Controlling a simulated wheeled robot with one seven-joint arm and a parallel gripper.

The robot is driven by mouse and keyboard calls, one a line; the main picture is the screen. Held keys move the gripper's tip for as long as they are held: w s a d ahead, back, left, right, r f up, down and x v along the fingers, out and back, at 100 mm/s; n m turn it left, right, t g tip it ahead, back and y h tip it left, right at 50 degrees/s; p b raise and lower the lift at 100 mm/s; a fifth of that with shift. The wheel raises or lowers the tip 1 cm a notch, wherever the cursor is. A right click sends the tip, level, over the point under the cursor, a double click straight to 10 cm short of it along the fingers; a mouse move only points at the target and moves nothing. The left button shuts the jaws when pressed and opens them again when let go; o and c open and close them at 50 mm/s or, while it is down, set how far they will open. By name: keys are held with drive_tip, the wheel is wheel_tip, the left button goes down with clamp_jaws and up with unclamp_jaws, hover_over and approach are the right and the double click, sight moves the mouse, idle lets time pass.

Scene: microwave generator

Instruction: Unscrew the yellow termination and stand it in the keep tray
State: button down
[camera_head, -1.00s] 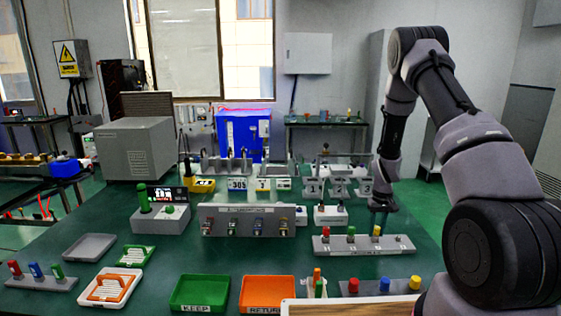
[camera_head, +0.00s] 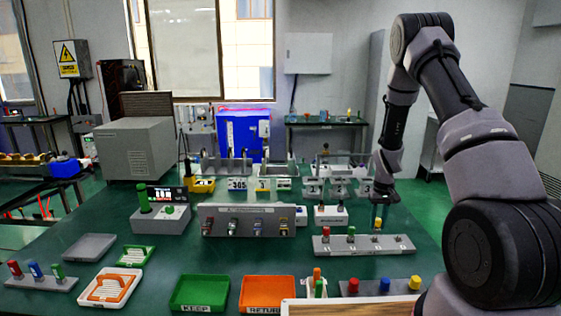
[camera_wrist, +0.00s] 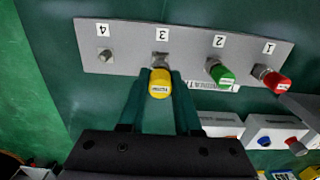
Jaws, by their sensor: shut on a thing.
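The yellow termination (camera_wrist: 159,84) is between the two fingers of my gripper (camera_wrist: 160,90), which is shut on it. It is upright over position 3 of the grey numbered plate (camera_wrist: 125,62), with metal showing at its base. In the head view the yellow termination (camera_head: 377,223) looks a little higher than its red and green neighbours. I cannot tell whether it is fully clear of its connector. The green KEEP tray (camera_head: 199,278) stands at the front of the table and looks empty.
Green (camera_wrist: 222,74) and red (camera_wrist: 277,83) terminations stand beside it on the plate; position 4 has a bare connector (camera_wrist: 105,56). The orange RETURN tray (camera_head: 268,278) adjoins the KEEP tray. A rack with coloured caps (camera_head: 380,288) stands in front of the plate.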

drive_tip(key=shift+r, duration=1.35)
